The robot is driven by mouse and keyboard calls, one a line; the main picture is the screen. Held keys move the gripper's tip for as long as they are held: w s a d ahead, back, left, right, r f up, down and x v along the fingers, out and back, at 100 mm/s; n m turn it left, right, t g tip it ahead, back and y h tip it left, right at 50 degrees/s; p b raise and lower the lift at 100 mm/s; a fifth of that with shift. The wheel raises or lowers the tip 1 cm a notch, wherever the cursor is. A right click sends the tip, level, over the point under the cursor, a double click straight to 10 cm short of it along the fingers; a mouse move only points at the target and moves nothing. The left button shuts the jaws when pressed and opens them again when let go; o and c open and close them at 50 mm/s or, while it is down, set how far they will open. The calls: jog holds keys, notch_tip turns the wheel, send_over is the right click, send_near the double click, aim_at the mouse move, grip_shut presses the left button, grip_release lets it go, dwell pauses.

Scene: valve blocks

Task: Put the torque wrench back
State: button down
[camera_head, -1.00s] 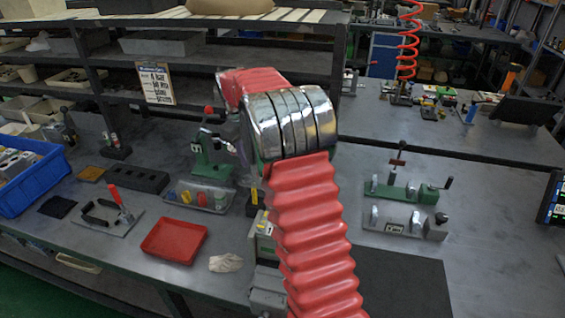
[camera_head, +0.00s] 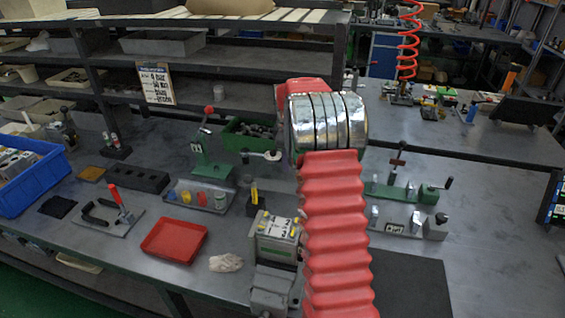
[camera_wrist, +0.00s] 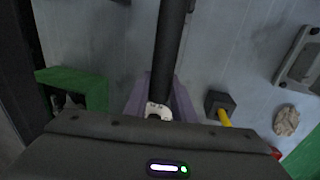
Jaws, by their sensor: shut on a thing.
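The torque wrench shows in the wrist view as a dark bar (camera_wrist: 172,50) running down from the top edge, with a pale metal part at its lower end. My gripper (camera_wrist: 160,100), with purplish fingers on both sides of the bar, is shut on it above the grey bench. In the head view my red and silver arm hides most of the gripper; a short metal piece with a rounded end (camera_head: 272,155) sticks out to its left, probably part of the wrench. A grey plate with upright cradles and a label (camera_head: 397,229) lies on the bench at right; I cannot tell whether it is the wrench's holder.
A green bin (camera_head: 236,139) stands behind the arm. A green stand with a red-knobbed lever (camera_head: 208,170), a small-parts tray (camera_head: 215,208), a red tray (camera_head: 160,251), a valve block (camera_head: 277,245) and a crumpled glove (camera_head: 226,263) lie left. A green fixture (camera_head: 385,191) stands right.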

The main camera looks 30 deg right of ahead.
jog(key=shift+d+r, duration=0.1)
jog(key=shift+f, duration=4.45)
jog(key=c, duration=1.4)
grip_release()
jog(key=shift+s+f, duration=0.1)
notch_tip(320, 180, up, 14)
jog(key=s+a, duration=0.1)
jog(key=shift+s+a+f, duration=0.15)
jog(key=shift+s+a, duration=0.05)
jog(key=shift+s, duration=0.05)
